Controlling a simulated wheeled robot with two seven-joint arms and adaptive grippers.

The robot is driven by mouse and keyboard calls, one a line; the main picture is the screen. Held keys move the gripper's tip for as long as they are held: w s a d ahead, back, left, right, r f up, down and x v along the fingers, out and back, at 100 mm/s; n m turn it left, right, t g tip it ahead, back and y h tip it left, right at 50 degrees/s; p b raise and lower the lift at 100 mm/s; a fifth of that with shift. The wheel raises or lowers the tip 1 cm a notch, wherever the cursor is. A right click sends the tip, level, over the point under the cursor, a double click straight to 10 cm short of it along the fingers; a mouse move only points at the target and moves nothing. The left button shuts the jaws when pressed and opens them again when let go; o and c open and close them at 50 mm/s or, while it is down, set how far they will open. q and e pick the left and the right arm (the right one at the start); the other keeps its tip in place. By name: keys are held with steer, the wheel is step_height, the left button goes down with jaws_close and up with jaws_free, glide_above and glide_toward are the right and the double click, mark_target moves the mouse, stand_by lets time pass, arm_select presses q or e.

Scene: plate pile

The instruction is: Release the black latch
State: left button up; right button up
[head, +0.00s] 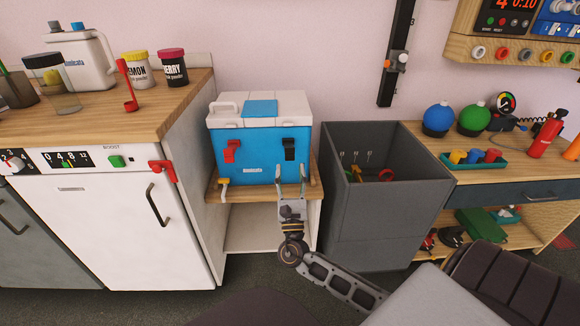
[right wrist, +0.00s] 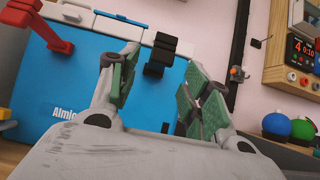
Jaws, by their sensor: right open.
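A blue cooler (head: 263,160) with a white lid (head: 285,104) stands on a low wooden shelf. The black latch (head: 290,149) is on the right of its front face, and a red latch (head: 232,151) is on the left. My right gripper (head: 291,184) is open just below and in front of the black latch. In the right wrist view, the black latch (right wrist: 161,54) shows between the green-padded fingers (right wrist: 160,88), farther off and apart from them. The red latch (right wrist: 45,25) is at upper left there. My left gripper is not in view.
A grey open bin (head: 375,225) stands close to the right of the cooler. A white cabinet (head: 100,230) with a wooden top and a red lever (head: 163,168) is on the left. A wooden bench (head: 500,180) with several items is at right.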

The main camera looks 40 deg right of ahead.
steer(key=v, duration=0.8)
steer(key=shift+s, duration=0.15)
stand_by(0.4)
